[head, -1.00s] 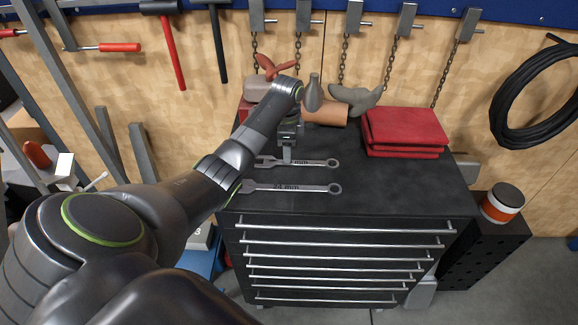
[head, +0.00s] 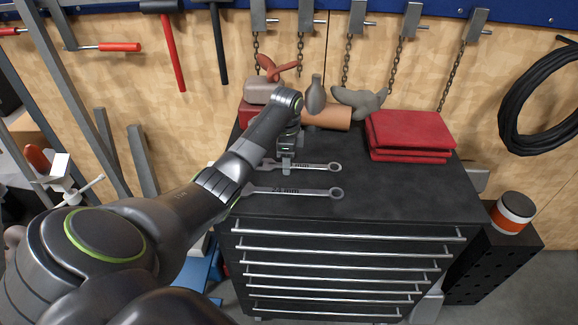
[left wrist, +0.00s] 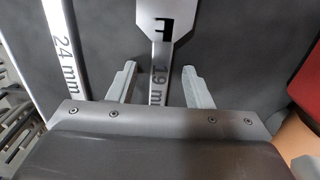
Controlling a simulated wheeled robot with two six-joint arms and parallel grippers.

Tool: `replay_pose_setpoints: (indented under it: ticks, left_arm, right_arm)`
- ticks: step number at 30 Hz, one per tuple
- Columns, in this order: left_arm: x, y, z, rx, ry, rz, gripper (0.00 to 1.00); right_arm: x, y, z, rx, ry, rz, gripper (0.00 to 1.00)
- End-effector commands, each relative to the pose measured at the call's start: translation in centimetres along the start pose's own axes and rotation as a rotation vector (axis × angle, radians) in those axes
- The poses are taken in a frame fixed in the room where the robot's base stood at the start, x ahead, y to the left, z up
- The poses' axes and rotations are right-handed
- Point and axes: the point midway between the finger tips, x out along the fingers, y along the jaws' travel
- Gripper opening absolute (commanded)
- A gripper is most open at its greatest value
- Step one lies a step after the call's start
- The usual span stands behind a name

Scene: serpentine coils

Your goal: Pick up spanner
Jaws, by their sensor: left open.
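Two spanners lie on the dark top of the tool cabinet. The farther spanner (head: 315,167), marked 19 m in the left wrist view (left wrist: 159,60), lies between the fingers of my left gripper (head: 286,172). The nearer spanner (head: 300,191), marked 24 mm, also shows at the left of the wrist view (left wrist: 62,48). My left gripper, seen in the wrist view (left wrist: 160,85), is open, its fingers apart on either side of the 19 spanner's shaft without visibly gripping it. Part of the farther spanner is hidden behind the gripper in the head view. My right gripper is not in view.
The cabinet top (head: 400,190) is clear at the right front. Folded red cloths (head: 408,132) lie at its back right. A wooden wall with hanging tools rises behind.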

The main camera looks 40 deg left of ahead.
Motion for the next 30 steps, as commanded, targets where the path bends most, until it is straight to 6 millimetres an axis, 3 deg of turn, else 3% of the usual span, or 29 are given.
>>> replay_pose_setpoints:
  ticks: [3, 13, 25, 30]
  left_arm:
    - [0.1, 0.0, 0.0, 0.0, 0.0, 0.0, 0.43]
    - [0.1, 0.0, 0.0, 0.0, 0.0, 0.0, 0.0]
    - [0.0, 0.0, 0.0, 0.0, 0.0, -0.001, 0.0]
    - [-3.0, -0.1, -0.1, 0.002, 0.001, -0.008, 0.0]
  right_arm:
    - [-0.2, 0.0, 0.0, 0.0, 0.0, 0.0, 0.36]
    - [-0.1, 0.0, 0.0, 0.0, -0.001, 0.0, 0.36]
    - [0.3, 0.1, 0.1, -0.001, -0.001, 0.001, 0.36]
    - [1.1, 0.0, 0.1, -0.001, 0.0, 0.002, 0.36]
